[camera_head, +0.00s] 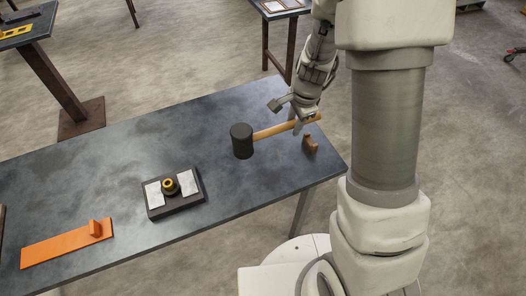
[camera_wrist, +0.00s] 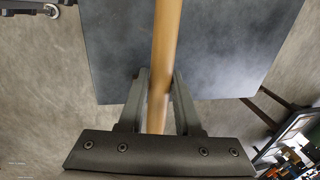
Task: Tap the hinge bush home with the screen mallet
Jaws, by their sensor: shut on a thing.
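The mallet has a dark cylindrical head (camera_head: 242,140) and a light wooden handle (camera_head: 272,130). My gripper (camera_head: 302,118) is shut on the handle near its far end, and the head points left above the table. The wrist view shows the handle (camera_wrist: 165,50) running between the two fingers (camera_wrist: 158,100); the head is out of that view. The hinge bush (camera_head: 169,185) is a dark and yellow ring, standing upright on a dark block with pale plates (camera_head: 188,203), left of and nearer than the mallet head. My gripper is well apart from it.
The dark table (camera_head: 110,165) carries an orange plate with an upright knob (camera_head: 65,245) at left and a small brown wooden piece (camera_head: 310,143) near the right edge, below my gripper. The surface between block and mallet is clear. Other tables stand behind.

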